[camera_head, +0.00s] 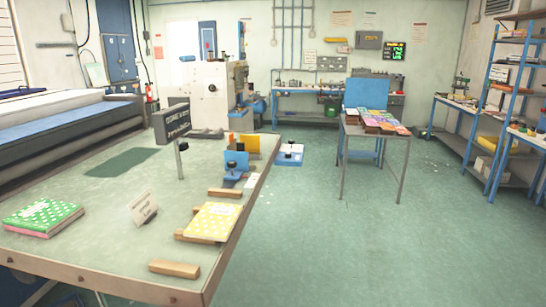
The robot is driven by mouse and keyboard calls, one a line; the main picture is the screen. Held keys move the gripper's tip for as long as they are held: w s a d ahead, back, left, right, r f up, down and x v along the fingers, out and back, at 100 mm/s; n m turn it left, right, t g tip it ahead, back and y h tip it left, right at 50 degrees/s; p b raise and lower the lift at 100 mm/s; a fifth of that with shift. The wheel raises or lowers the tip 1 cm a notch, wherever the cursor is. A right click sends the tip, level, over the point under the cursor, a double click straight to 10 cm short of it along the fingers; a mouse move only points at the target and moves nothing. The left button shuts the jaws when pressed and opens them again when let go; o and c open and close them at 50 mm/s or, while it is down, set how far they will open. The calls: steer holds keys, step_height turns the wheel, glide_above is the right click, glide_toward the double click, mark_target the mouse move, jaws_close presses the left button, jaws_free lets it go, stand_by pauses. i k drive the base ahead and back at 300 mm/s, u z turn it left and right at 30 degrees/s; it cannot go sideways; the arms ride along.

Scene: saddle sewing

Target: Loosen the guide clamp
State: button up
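A small blue fixture (236,167) with a dark knob-like part stands near the right edge of the large worktable (105,193). It may be the guide clamp, but it is too small to be sure. An upright metal post (181,162) with a dark top stands to its left on the table. Another blue piece with a dark knob (290,155) shows just beyond the table's right edge. I cannot tell whether any clamp is tight or loose. My gripper is not in view.
A yellow dotted booklet (213,222) lies by wooden blocks (174,268). A green dotted booklet stack (42,218), a small card (143,208) and a dark sign block (172,120) are also on the table. A side table (374,136) holds colourful booklets. The floor (380,240) at right is clear.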

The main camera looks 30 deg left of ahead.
mark_target(231, 165)
steer(key=u, duration=0.2)
steer(key=i, duration=1.8)
steer(key=u, duration=0.95)
steer(key=i, duration=1.1)
steer(key=u, duration=1.95)
steer(key=i, duration=0.75)
steer(key=u, duration=0.55)
